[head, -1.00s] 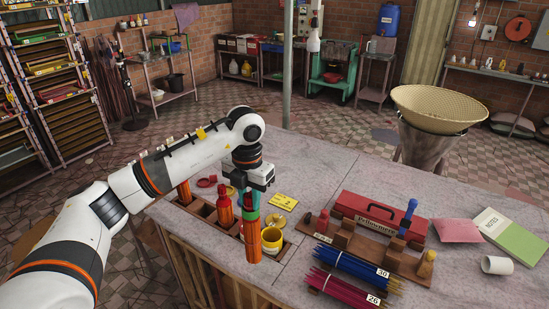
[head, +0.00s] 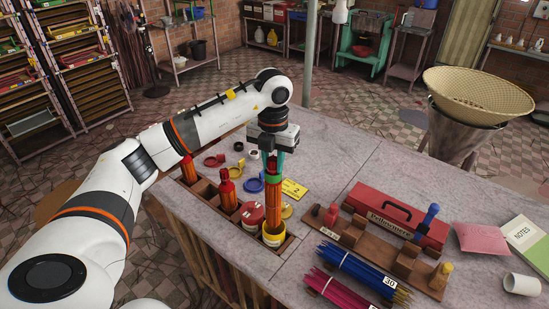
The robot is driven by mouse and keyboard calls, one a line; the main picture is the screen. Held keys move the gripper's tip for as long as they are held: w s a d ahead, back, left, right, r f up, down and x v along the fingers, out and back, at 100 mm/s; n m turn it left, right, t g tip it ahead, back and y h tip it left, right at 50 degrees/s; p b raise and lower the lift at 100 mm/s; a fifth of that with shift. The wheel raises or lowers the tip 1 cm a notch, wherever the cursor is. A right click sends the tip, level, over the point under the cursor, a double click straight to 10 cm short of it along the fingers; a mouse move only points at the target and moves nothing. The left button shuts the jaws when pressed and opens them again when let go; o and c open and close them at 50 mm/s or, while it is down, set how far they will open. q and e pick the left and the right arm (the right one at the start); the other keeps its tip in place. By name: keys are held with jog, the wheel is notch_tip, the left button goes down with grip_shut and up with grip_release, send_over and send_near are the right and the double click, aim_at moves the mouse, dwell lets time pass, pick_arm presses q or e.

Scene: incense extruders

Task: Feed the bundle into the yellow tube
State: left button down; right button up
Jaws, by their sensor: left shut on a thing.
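My left gripper (head: 273,158) is shut on the top of an upright bundle of orange-red sticks (head: 274,202) with a green band. The yellow tube (head: 274,239) stands in the nearest compartment of the wooden rack at the table's left edge. The bundle's lower end is at the tube's mouth and appears to be inside its rim; how deep it sits I cannot tell. My right gripper is not in view.
Beside the yellow tube, the rack holds a red-lidded tube (head: 251,214) and red bottles (head: 228,190). A red toolbox (head: 397,215), blue sticks (head: 362,271) and pink sticks (head: 340,289) lie to the right.

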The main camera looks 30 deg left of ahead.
aim_at(274, 176)
pick_arm(q)
jog(key=shift+w+f+b, duration=0.2)
jog(key=shift+f+b, duration=0.1)
jog(key=shift+f, duration=0.45)
jog(key=shift+w+f+b, duration=0.1)
jog(key=shift+f+b, duration=0.3)
jog(key=shift+f, duration=0.35)
jog(key=shift+f+b, duration=1.1)
jog(key=shift+f, duration=0.15)
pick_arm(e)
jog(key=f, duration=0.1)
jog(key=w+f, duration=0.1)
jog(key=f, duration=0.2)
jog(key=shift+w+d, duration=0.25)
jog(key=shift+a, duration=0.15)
